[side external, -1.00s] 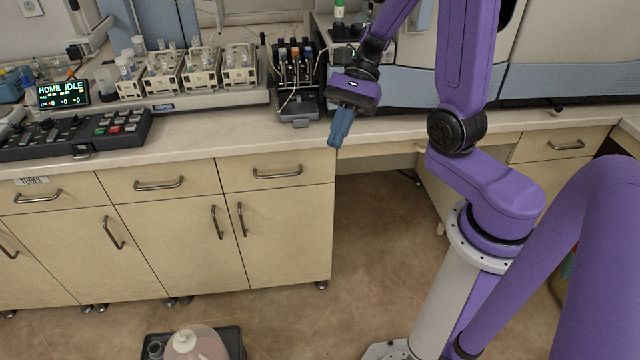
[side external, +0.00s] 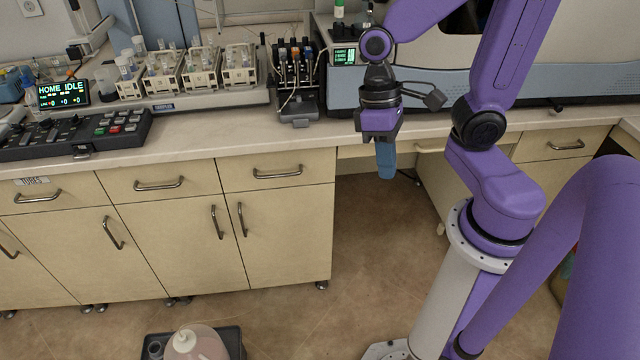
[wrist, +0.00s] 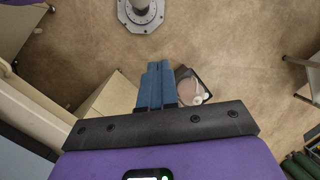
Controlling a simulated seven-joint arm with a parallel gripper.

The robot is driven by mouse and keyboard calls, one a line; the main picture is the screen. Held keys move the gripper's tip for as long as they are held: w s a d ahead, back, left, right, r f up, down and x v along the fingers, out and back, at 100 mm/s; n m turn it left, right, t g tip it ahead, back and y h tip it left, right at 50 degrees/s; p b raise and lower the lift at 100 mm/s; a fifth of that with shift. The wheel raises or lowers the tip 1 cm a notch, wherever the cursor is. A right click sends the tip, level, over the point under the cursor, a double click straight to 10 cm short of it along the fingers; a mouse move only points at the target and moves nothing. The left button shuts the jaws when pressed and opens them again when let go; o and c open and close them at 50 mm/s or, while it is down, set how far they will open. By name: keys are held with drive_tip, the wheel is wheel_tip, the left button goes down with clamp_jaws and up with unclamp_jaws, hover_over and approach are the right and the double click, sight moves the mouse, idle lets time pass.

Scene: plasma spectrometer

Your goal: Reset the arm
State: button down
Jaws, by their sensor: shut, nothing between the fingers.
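My gripper (side external: 386,162) points straight down in front of the bench edge in the side external view, with its blue fingers over the open knee space. In the wrist view the two blue fingers of my gripper (wrist: 155,68) lie side by side against each other, shut and empty. My purple arm is bent above the bench, to the right of the drawers.
The bench top (side external: 230,138) carries sample racks (side external: 200,72), a pump (side external: 295,75), a control panel (side external: 75,135) and a small display (side external: 63,94). The spectrometer (side external: 590,60) stands behind my arm. A jug (side external: 195,345) sits in a dark floor tray. The floor between is clear.

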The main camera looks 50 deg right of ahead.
drive_tip(key=s+n+t, duration=0.1)
drive_tip(key=n, duration=0.2)
drive_tip(key=s+a+r+n+t, duration=0.1)
drive_tip(key=n, duration=0.2)
drive_tip(key=s+n+t, duration=0.1)
drive_tip(key=s+n, duration=0.1)
drive_tip(key=n, duration=0.1)
drive_tip(key=shift+s+a+r+n+h, duration=0.1)
drive_tip(key=shift+a+r+n+h, duration=0.1)
drive_tip(key=shift+n+h, duration=0.15)
